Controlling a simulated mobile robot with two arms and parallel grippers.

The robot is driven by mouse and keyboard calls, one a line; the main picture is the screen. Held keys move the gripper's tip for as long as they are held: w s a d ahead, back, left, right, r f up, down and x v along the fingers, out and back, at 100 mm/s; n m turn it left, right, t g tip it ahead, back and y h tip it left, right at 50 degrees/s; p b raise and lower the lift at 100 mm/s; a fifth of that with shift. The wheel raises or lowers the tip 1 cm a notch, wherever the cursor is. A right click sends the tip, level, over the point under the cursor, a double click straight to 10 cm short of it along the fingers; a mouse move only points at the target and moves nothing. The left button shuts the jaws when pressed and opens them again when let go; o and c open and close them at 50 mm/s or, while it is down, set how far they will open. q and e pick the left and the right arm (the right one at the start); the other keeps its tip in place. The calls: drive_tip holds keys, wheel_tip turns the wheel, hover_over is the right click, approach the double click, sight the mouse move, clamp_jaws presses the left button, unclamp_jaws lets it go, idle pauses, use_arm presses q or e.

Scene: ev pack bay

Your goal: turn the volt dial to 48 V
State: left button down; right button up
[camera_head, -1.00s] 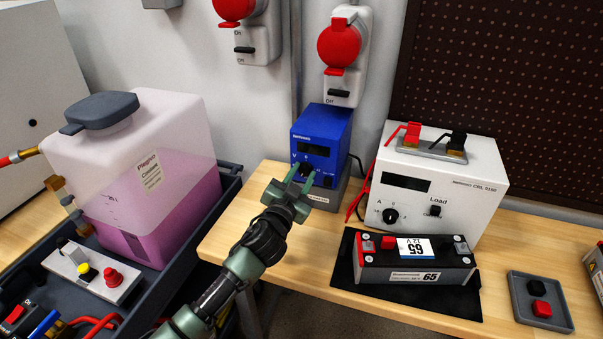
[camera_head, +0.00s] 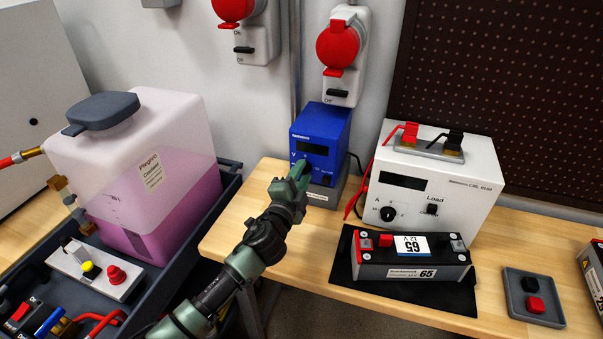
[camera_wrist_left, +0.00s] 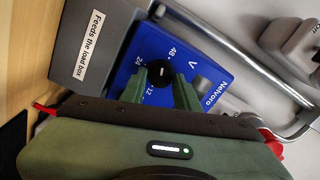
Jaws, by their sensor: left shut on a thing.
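The blue volt supply (camera_head: 320,122) stands at the back of the wooden bench, on a grey base. Its black volt dial (camera_wrist_left: 160,73) shows in the left wrist view, with the marks 48, 24 and 12 and a V printed around it. A pale line marks the dial; I cannot tell for sure which number it points to. My left gripper (camera_wrist_left: 162,88) is shut on the dial, one green finger on each side. In the head view my left gripper (camera_head: 299,172) hides the dial. My right gripper is not in view.
The white load box (camera_head: 455,182) stands to the right, with a battery module (camera_head: 412,273) on a black mat before it. A small grey tray (camera_head: 515,305) lies at the far right. A pink coolant tank (camera_head: 130,170) stands left.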

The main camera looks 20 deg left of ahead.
use_arm(q)
drive_tip(key=shift+m, duration=0.5)
drive_tip(key=c, duration=1.1)
unclamp_jaws()
drive_tip(key=shift+o, duration=0.2)
drive_tip(key=shift+s, duration=0.1)
drive_tip(key=s, duration=0.7)
drive_tip(key=shift+s+b, duration=0.3)
drive_tip(key=shift+a, duration=0.1)
